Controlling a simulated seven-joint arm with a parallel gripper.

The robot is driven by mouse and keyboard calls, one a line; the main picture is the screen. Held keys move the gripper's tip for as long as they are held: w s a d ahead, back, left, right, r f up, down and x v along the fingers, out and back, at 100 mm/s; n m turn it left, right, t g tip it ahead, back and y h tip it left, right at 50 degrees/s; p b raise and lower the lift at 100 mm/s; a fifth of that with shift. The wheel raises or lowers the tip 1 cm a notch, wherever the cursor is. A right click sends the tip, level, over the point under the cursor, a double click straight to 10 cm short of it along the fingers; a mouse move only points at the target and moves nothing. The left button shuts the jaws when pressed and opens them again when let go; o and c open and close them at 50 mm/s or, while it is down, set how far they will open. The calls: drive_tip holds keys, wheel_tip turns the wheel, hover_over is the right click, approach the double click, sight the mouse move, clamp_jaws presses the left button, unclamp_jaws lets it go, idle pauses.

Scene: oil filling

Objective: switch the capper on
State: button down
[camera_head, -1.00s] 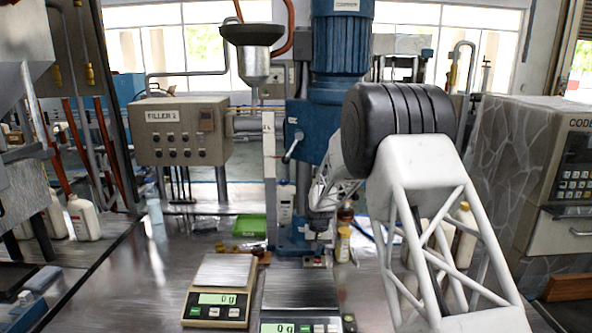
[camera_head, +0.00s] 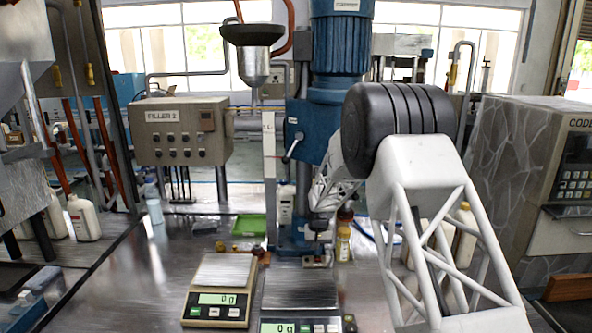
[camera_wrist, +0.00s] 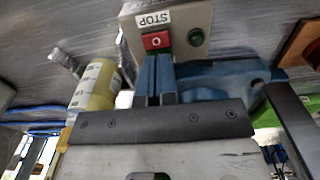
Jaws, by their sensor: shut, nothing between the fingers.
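The capper (camera_head: 341,45) is a tall blue machine with a motor on top, standing at the back middle of the table. The box also shows small in the head view (camera_head: 316,261), at the foot of the capper. My gripper (camera_wrist: 157,62) is shut and empty, its blue fingertips pointing at the box close to the red button. I cannot tell whether they touch it. In the head view my gripper (camera_head: 318,238) is just above the box.
Two scales (camera_head: 220,290) (camera_head: 299,290) are in front of the capper. A green tray (camera_head: 250,227) and the filler box (camera_head: 183,132) are left.

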drive_tip(key=shift+r, duration=2.05)
drive_tip(key=shift+s+d+r, duration=0.1)
drive_tip(key=shift+s+r, duration=0.25)
drive_tip(key=shift+r, duration=0.15)
drive_tip(key=s+d+r+t, duration=0.1)
drive_tip(key=s+d+r, duration=0.2)
drive_tip(key=s+r, duration=0.85)
drive_tip(key=s+d+r, duration=0.4)
drive_tip(key=s+r, duration=0.5)
drive_tip(key=s, duration=0.6)
drive_tip(key=s+d+t, duration=0.1)
drive_tip(key=s+d, duration=0.2)
drive_tip(key=s, duration=3)
drive_tip(key=shift+s+d+t, duration=0.2)
drive_tip(key=shift+s+t, duration=0.1)
